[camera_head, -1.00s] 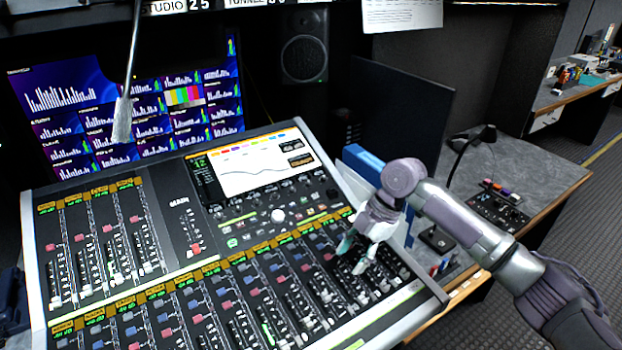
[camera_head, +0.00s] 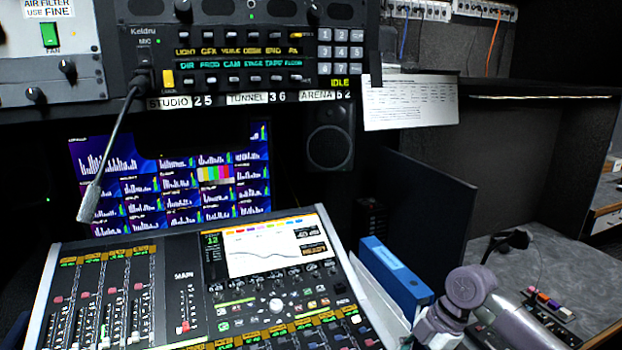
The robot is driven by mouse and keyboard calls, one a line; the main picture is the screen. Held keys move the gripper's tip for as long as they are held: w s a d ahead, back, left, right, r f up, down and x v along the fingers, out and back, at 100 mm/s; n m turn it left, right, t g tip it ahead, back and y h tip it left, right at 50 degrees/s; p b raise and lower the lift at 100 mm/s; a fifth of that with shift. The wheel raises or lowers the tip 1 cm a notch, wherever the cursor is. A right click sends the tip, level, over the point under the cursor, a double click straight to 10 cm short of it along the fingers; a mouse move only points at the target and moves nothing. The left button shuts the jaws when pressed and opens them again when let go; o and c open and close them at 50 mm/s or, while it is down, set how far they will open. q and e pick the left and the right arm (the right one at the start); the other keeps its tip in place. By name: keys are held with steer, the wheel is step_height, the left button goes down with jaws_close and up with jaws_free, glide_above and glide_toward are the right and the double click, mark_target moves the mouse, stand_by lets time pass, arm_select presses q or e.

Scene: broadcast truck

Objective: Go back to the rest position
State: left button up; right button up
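My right arm comes in at the lower right, with its wrist (camera_head: 468,290) in front of the desk beside the mixing console (camera_head: 160,255). Its gripper is at the bottom edge of the picture, and its fingertips are cut off, so I cannot tell whether it is open or shut. My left arm and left gripper are not in view. The console's upper part shows, with a lit screen (camera_head: 277,247) and rows of faders.
A gooseneck microphone (camera_head: 108,165) hangs in front of the monitor (camera_head: 170,180) at left. A blue binder (camera_head: 396,277) stands right of the console. A dark panel (camera_head: 425,215), a speaker (camera_head: 330,138) and a small button box (camera_head: 549,305) are near. Grey desk (camera_head: 560,262) is partly clear.

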steer(key=s+a+f+m, duration=0.1)
steer(key=s+a+f, duration=0.1)
steer(key=s+a+f+m, duration=0.1)
steer(key=s+a+f, duration=0.1)
steer(key=f, duration=0.1)
steer(key=s+a+f+m, duration=0.1)
steer(key=s+a+f, duration=0.1)
steer(key=s+f, duration=0.1)
steer(key=shift+s+a, duration=0.1)
steer(key=shift+a, duration=0.05)
steer(key=s+a+f+m+t, duration=0.25)
steer(key=s+f+m, duration=0.2)
steer(key=s, duration=0.25)
steer(key=s+d+r+m+t+h, duration=0.1)
steer(key=s+d+m+h, duration=0.1)
steer(key=s+d+m, duration=0.4)
steer(key=s+d+m+h, duration=0.3)
steer(key=s+m, duration=0.4)
steer(key=s, duration=0.1)
step_height(320, 180, down, 24)
steer(key=g, duration=0.1)
steer(key=s+d+f+g, duration=0.1)
steer(key=s+d+f, duration=0.2)
steer(key=s+f, duration=1.5)
steer(key=shift+d+f+n, duration=0.2)
steer(key=shift+n, duration=0.15)
